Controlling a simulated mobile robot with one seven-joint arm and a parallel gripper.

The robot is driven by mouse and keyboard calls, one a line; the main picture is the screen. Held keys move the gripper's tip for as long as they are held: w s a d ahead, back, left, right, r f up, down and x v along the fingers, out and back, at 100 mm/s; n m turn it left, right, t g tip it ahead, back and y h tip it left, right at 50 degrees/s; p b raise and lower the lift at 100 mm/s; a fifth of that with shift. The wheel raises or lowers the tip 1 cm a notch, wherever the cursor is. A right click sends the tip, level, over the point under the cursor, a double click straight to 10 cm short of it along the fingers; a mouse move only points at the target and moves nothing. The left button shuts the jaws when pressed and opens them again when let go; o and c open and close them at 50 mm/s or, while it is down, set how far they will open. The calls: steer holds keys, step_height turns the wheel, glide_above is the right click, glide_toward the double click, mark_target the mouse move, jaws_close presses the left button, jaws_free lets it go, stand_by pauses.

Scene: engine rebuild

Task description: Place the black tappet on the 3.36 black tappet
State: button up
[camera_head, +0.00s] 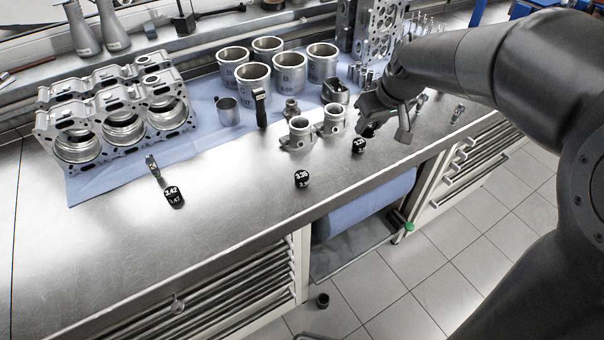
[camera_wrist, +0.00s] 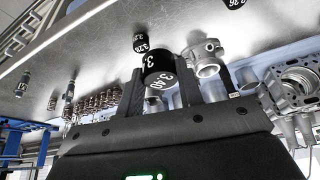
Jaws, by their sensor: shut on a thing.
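My gripper (camera_head: 388,130) is low over the bench on the right in the head view. In the wrist view its fingers (camera_wrist: 160,92) are shut on a black tappet (camera_wrist: 160,68), whose white marking looks like 3.40. In the head view the held tappet (camera_head: 369,131) is mostly hidden by the gripper. A black tappet that seems marked 3.36 (camera_head: 302,179) stands near the bench front, left of my gripper. It is partly cut off at the top of the wrist view (camera_wrist: 235,3). Another black tappet (camera_head: 359,146), apparently marked 3.26, stands just below the gripper in the head view.
A further black tappet marked 3.42 (camera_head: 173,196) stands at left. Cylinder liners (camera_head: 253,90) and an engine block (camera_head: 115,120) sit on a blue cloth. The bench front (camera_head: 240,200) is mostly clear.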

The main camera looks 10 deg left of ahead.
steer(key=s+a+n, duration=0.2)
steer(key=s, duration=0.3)
glide_above(300, 173)
steer(key=d, duration=0.1)
steer(key=f, duration=0.4)
steer(key=s+f, duration=0.1)
steer(key=f, duration=0.2)
steer(key=shift+f, duration=2.15)
steer(key=shift+f, duration=0.15)
steer(key=o, duration=1)
steer(key=shift+c, duration=0.2)
